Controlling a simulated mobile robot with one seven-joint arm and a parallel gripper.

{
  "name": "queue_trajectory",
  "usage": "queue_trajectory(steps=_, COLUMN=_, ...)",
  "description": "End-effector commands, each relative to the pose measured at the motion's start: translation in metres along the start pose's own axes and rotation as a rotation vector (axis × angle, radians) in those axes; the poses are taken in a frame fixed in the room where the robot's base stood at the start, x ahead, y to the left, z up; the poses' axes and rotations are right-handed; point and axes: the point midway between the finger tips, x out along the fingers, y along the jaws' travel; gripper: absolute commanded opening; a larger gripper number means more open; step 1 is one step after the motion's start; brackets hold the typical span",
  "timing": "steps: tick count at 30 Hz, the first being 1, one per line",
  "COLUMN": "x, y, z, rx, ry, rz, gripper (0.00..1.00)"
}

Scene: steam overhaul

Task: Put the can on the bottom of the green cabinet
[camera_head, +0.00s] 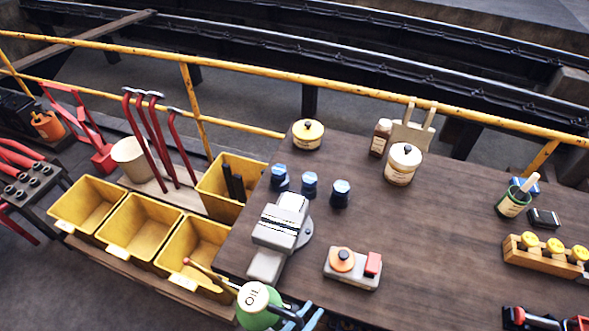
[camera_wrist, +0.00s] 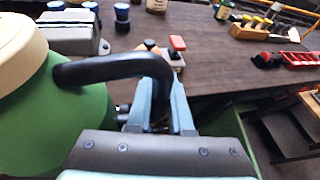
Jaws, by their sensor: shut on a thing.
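The can (camera_head: 256,304) is green with a cream top and a thin spout, at the bottom edge of the head view. It fills the left of the wrist view (camera_wrist: 70,125), where its black handle (camera_wrist: 110,68) reaches between the blue fingers. My gripper (camera_head: 300,318) is shut on this handle, also in the wrist view (camera_wrist: 160,100), and holds the can by the near edge of the workbench. A green surface (camera_wrist: 247,140) shows below the bench top at right in the wrist view. It may be the green cabinet; its inside and bottom are hidden.
The workbench (camera_head: 440,240) carries a grey vise (camera_head: 282,222), a button box (camera_head: 352,268), several blue-capped jars and a cream pot (camera_head: 403,165). Yellow bins (camera_head: 195,250) stand to the left. A stool-like frame (camera_wrist: 290,130) stands at right in the wrist view.

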Motion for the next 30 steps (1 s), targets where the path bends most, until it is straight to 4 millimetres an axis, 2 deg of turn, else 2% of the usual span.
queue_trajectory(steps=5, x=-0.008, y=0.009, z=0.004, rx=-0.093, ry=-0.024, rz=0.24, gripper=0.0)
queue_trajectory(steps=15, x=-0.029, y=0.025, z=0.043, rx=-0.236, ry=-0.06, rz=0.614, gripper=0.0)
queue_trajectory(steps=16, x=-0.024, y=0.026, z=0.029, rx=-0.235, ry=-0.057, rz=0.61, gripper=0.0)
queue_trajectory(steps=18, x=-0.017, y=0.027, z=0.014, rx=-0.232, ry=-0.056, rz=0.603, gripper=0.0)
queue_trajectory(steps=25, x=-0.002, y=0.03, z=-0.025, rx=-0.23, ry=-0.055, rz=0.6, gripper=0.0)
queue_trajectory(steps=30, x=0.005, y=0.032, z=-0.043, rx=-0.229, ry=-0.055, rz=0.6, gripper=0.0)
